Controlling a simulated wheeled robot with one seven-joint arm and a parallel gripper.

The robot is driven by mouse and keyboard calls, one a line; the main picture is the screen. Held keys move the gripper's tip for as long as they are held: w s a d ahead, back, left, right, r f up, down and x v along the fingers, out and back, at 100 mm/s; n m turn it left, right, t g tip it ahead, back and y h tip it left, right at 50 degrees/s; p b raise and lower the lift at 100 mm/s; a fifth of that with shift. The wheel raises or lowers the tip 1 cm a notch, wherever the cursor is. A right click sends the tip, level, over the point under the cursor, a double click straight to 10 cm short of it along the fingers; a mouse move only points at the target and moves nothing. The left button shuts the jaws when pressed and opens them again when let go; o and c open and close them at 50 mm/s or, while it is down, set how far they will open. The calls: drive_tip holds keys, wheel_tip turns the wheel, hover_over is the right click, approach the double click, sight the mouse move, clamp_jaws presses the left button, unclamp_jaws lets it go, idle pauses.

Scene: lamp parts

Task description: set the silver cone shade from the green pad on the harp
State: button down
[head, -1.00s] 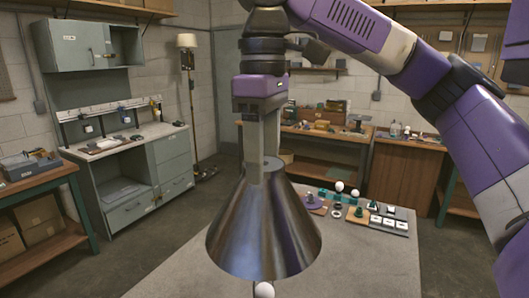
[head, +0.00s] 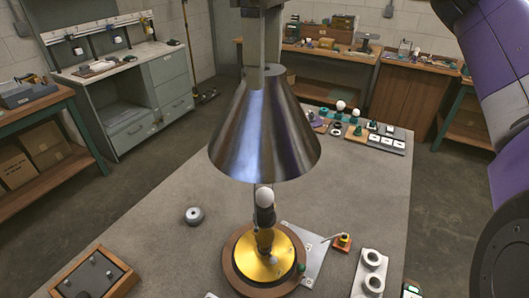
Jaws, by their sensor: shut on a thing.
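The silver cone shade (head: 264,130) hangs upright, wide end down, in the middle of the head view. My gripper (head: 262,70) is shut on its top. Below the shade stands the lamp, with a round brass and wood base (head: 264,262), a dark stem (head: 264,215) and a white bulb (head: 264,196) whose top is close under the shade's lower rim. The harp cannot be made out; the shade may hide it. I cannot tell whether the shade touches anything below. No green pad can be told for sure.
A grey table (head: 150,235) carries the lamp. A wooden tray (head: 95,277) is at front left, a small round metal part (head: 194,215) left of the lamp, and a white holder with rings (head: 370,275) at right. Several small parts and a switch plate (head: 385,143) lie at the back.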

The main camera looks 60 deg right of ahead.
drive_tip(key=shift+f+b, duration=0.75)
drive_tip(key=shift+f, duration=1.25)
drive_tip(key=shift+f+b, duration=0.85)
drive_tip(key=shift+f, duration=1.05)
drive_tip(key=shift+f+b, duration=0.8)
drive_tip(key=shift+f, duration=1.35)
drive_tip(key=shift+f+b, duration=0.6)
drive_tip(key=shift+f, duration=0.6)
drive_tip(key=shift+f+p, duration=0.3)
drive_tip(key=shift+f, duration=0.55)
